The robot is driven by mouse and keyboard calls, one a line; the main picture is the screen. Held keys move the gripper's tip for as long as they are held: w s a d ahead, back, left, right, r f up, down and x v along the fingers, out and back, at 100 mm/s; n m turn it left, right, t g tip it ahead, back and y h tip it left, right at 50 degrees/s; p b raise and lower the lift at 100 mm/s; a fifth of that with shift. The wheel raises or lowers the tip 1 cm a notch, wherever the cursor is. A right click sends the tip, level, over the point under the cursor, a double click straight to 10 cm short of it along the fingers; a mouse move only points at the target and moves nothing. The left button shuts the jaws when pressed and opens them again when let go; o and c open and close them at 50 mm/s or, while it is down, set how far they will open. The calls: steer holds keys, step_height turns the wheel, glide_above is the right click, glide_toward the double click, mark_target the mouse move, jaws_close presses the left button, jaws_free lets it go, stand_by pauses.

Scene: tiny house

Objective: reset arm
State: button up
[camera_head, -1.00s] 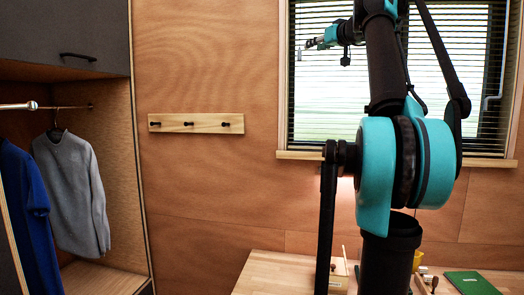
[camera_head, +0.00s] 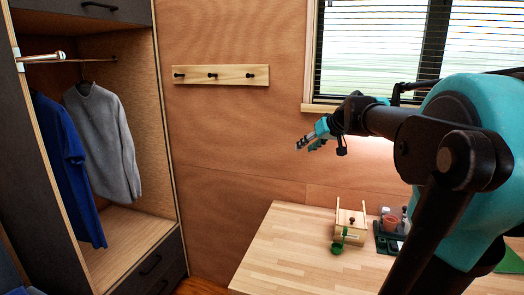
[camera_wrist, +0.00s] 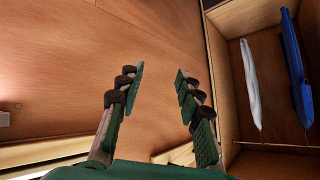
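My gripper (camera_head: 306,143) is out in front of the wooden wall, above the far left part of the wooden table (camera_head: 275,250), at about the height of the window sill. In the wrist view my gripper (camera_wrist: 153,95) has its two green padded fingers spread apart. Nothing is between them. My arm reaches in from the right of the head view, and its large teal joint covers part of the window and the table's right side.
A wooden box (camera_head: 349,222), a green item (camera_head: 337,247) and a dark tray (camera_head: 381,240) with small things stand on the table. An open wardrobe (camera_head: 150,225) with a blue shirt (camera_head: 62,150) and a grey sweater (camera_head: 103,140) is on the left. A peg rail (camera_head: 225,75) hangs on the wall.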

steer(key=s+d+f+m+g+h, duration=0.1)
steer(key=s+f, duration=0.7)
steer(key=f, duration=0.2)
steer(key=s+d+f+m+g+h, duration=0.1)
steer(key=s+f+h, duration=0.1)
steer(key=s+f, duration=0.7)
steer(key=s+d+f+m+g+h, duration=0.1)
steer(key=s+f+g+h, duration=0.1)
steer(key=s+f, duration=0.7)
steer(key=shift+s+d+f, duration=0.1)
steer(key=shift+s+f, duration=0.05)
steer(key=shift+f, duration=0.95)
steer(key=shift+s+f, duration=0.1)
steer(key=shift+f, duration=1)
steer(key=shift+s+d+f, duration=0.1)
steer(key=shift+s+f, duration=0.05)
steer(key=shift+d, duration=0.1)
